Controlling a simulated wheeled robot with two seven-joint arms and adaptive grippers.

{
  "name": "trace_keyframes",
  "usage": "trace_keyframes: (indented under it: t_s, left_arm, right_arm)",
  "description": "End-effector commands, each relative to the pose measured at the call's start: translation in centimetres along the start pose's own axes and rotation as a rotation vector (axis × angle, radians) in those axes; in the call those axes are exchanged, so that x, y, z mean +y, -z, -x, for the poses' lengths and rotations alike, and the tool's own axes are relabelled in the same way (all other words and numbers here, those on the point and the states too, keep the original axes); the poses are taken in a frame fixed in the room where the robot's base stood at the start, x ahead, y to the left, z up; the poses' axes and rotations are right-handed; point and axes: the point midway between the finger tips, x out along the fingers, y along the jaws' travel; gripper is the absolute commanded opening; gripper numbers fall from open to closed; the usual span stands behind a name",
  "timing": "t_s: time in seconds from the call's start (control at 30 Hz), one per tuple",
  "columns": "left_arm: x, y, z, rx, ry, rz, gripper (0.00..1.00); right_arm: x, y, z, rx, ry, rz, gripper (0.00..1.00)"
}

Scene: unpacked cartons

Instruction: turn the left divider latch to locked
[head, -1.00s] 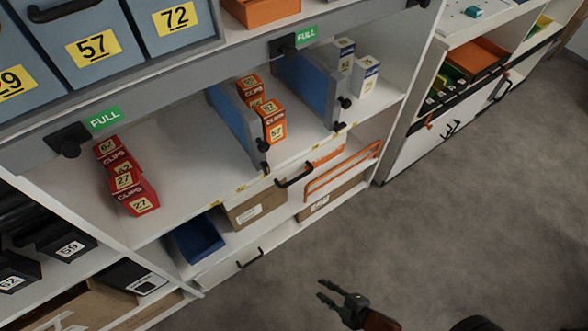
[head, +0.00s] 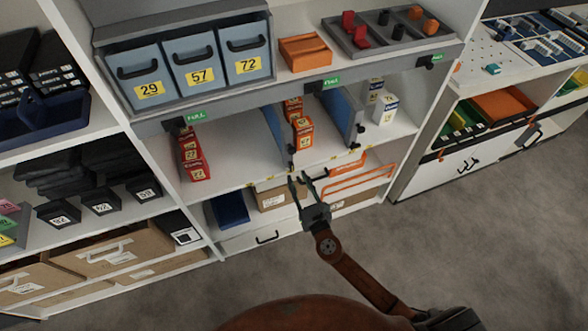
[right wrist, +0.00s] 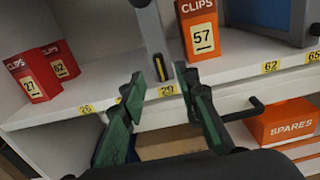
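The left divider (head: 273,131) is an upright blue panel on the middle shelf, with a small dark latch (head: 291,151) at the lower end of its front edge. In the right wrist view the divider's grey front edge (right wrist: 148,32) stands ahead, with the dark latch (right wrist: 160,67) low on it. My right gripper (head: 301,181) is open and empty, just in front of and below the latch. In the right wrist view its fingers (right wrist: 163,84) are apart, with the latch above the gap; contact is not visible. My left gripper is not in view.
Red clip boxes (head: 193,158) stand left of the divider and orange ones (head: 301,128) right of it. A second divider (head: 338,108) stands further right. Below are a cardboard box (head: 270,198) and an orange-framed bin (head: 345,184). Open floor lies in front.

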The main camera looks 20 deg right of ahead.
Motion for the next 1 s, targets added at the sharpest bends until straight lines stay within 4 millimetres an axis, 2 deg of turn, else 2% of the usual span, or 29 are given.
trace_keyframes:
  t_s: [0.1,0.33,0.7,1.0]
  left_arm:
    - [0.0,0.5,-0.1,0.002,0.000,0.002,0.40]
    - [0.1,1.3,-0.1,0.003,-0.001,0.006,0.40]
    - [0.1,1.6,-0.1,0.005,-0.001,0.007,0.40]
    - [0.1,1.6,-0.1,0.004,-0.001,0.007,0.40]
  right_arm:
    - [0.0,0.1,-2.1,-0.001,0.000,0.000,0.29]
    - [0.0,0.1,-4.8,0.001,0.000,-0.003,0.29]
    - [0.0,0.0,-5.3,0.001,0.000,-0.004,0.29]
    - [0.0,0.0,-5.3,0.001,0.000,-0.004,0.08]
